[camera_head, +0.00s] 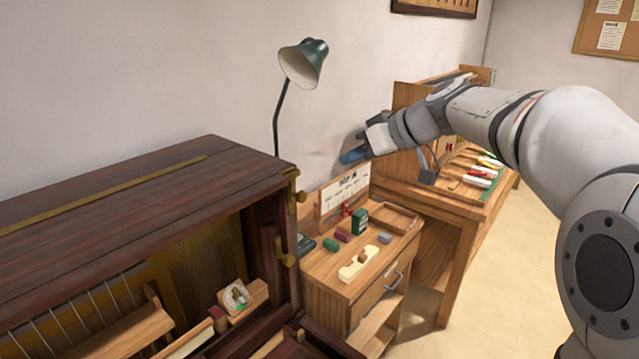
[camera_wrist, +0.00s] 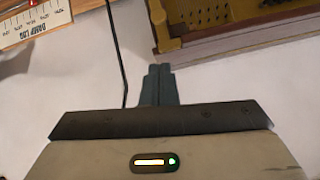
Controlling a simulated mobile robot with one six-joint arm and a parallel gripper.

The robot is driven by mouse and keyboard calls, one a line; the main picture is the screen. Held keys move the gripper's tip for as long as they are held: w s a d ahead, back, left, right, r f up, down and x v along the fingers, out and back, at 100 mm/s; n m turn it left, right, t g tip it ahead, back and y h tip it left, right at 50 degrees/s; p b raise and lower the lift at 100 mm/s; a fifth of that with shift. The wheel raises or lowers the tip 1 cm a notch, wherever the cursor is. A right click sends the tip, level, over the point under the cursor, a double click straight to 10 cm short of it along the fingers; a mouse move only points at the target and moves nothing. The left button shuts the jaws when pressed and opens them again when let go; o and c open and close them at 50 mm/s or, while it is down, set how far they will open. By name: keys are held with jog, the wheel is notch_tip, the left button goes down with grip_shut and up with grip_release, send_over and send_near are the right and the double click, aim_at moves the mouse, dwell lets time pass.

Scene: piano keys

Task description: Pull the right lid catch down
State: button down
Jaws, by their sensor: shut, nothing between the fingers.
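The upright piano (camera_head: 120,180) stands at the left in the head view, dark red-brown, with its front open. At its right end a brass catch (camera_head: 297,196) sits near the top corner. A second brass fitting (camera_head: 285,252) sits lower on the same side; I cannot tell for sure which one is the right lid catch. My gripper (camera_head: 352,157) is in the air right of the piano and beyond the lamp stem, apart from both fittings. In the wrist view its dark fingers (camera_wrist: 160,82) are together and empty. No catch is clearly recognisable in the wrist view.
A green desk lamp (camera_head: 303,62) rises between piano and wall; its thin stem (camera_wrist: 117,50) shows near my fingers. A small cabinet (camera_head: 345,290) holds blocks and a chart board (camera_head: 345,190). A longer workbench (camera_head: 455,205) stands behind. Floor (camera_head: 500,290) is clear at right.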

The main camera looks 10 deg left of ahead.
jog(key=shift+w+a+r, duration=0.25)
jog(key=shift+r, duration=0.05)
jog(key=p, duration=0.3)
send_near(296, 192)
jog(key=w+a+r, duration=0.1)
jog(key=w+a, duration=0.1)
jog(key=a, duration=0.1)
jog(key=shift+s+a+f, duration=0.1)
jog(key=shift+f, duration=1.8)
